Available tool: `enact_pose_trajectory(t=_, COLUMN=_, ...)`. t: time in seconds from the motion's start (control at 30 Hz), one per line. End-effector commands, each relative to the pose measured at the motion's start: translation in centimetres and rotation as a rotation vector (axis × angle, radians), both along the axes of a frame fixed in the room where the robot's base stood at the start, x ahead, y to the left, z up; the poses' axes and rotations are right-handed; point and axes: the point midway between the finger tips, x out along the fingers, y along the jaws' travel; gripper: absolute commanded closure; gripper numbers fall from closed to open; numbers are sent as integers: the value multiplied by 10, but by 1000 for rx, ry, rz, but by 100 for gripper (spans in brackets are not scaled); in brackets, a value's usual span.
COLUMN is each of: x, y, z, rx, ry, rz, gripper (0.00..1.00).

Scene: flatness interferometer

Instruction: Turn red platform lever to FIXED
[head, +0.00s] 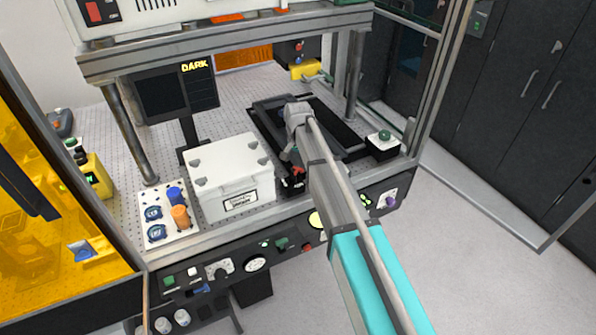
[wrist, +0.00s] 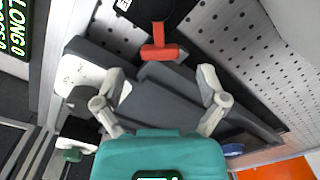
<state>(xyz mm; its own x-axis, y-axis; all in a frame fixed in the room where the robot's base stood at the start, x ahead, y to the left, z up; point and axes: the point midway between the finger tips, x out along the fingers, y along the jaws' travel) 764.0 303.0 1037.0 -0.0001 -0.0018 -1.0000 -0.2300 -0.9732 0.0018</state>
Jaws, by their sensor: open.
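The red platform lever (wrist: 160,50) shows at the top middle of the wrist view, a red T-shaped handle on a dark round mount. In the head view the red lever (head: 298,171) sits at the front edge of the dark platform (head: 352,153), just right of the white box. My gripper (wrist: 162,74) is open, with one pale finger on each side and the lever beyond and between the fingertips. Nothing is held. In the head view my gripper (head: 288,155) is just above and behind the lever, partly hidden by my arm. The lever's position marking is not readable.
A white lidded box (head: 232,177) stands close left of the lever. A black box with a green knob (head: 384,137) is right of the platform. The steel frame post (head: 355,75) rises behind. A control panel (head: 255,262) runs below the table edge.

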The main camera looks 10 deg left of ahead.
Motion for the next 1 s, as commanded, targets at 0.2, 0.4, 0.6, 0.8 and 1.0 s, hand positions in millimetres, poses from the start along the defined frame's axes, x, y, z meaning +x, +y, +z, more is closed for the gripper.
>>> enact_pose_trajectory(t=0.2, x=0, y=0, z=-18, rx=0, ry=0, rz=0, gripper=9)
enact_pose_trajectory(t=0.4, x=0, y=0, z=-25, rx=0, ry=0, rz=0, gripper=9)
enact_pose_trajectory(t=0.6, x=0, y=0, z=-27, rx=0, ry=0, rz=0, gripper=9)
enact_pose_trajectory(t=0.8, x=0, y=0, z=-26, rx=0, ry=0, rz=0, gripper=9)
enact_pose_trajectory(t=1.0, x=0, y=0, z=-26, rx=0, ry=0, rz=0, gripper=38)
